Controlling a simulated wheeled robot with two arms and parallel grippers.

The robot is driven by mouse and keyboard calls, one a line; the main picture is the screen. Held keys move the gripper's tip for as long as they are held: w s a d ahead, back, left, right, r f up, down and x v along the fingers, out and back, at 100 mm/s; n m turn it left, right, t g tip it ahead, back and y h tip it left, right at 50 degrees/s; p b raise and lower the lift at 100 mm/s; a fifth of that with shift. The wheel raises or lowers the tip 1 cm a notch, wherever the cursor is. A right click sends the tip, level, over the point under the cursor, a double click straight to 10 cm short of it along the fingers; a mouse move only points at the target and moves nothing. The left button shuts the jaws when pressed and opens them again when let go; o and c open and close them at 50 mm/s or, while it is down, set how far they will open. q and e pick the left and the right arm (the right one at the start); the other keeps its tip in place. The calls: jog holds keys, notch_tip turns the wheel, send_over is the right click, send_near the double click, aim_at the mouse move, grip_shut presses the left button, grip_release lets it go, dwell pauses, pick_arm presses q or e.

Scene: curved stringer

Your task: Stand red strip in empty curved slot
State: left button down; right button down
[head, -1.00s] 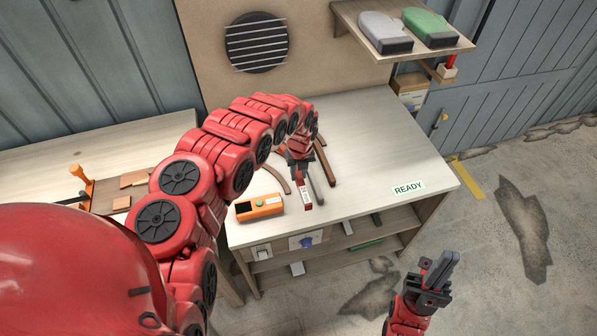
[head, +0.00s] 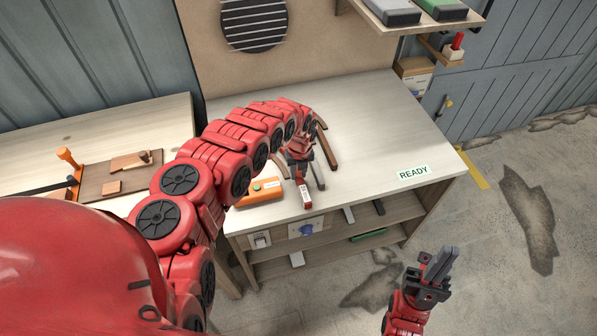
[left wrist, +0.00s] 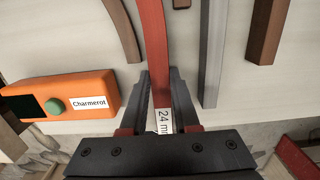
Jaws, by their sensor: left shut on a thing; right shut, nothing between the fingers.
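My left gripper (head: 302,172) is shut on the red strip (left wrist: 153,40), near the strip's end with the white "24 mm" label. In the left wrist view the strip runs away from between the fingers, curving slightly. In the head view its labelled end (head: 305,196) points toward the bench's front edge; my arm hides much of the rest. A grey strip (left wrist: 213,50) lies to its right, and brown curved strips (left wrist: 122,28) (left wrist: 268,30) lie on either side. I cannot make out an empty curved slot. My right gripper (head: 439,270) is shut and empty, in front of the bench.
An orange device (head: 257,192) marked "Charmerot" lies left of the gripper on the pale bench (head: 375,130). The bench's right part is clear except for a READY label (head: 413,173). A wall shelf (head: 415,22) hangs at the back. A second table (head: 120,125) stands at left.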

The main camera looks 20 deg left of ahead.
pick_arm(q)
jog(key=shift+f, duration=0.2)
dwell(0.3)
jog(key=c, duration=0.6)
grip_release()
